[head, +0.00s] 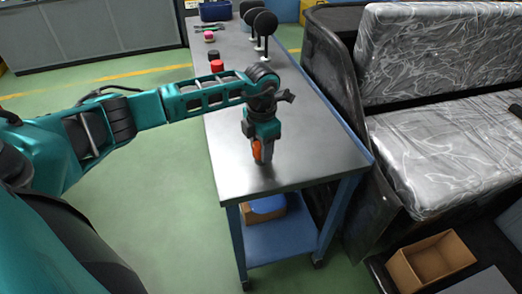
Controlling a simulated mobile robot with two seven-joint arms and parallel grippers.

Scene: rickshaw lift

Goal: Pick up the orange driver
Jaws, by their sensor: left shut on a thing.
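The orange driver (257,149) is at the near end of the metal-topped table (225,172). My left gripper (263,150) points down over the table and is shut on the driver. The fingers hide part of the driver, and I cannot tell whether it touches the table top. My right gripper does not show.
A red object (217,66), a pink object (209,36) and black round-topped items (265,23) stand farther back on the table. A blue bin (215,11) is at its far end. A wrapped seat (440,150) is on the right, with an open cardboard box (432,262) below.

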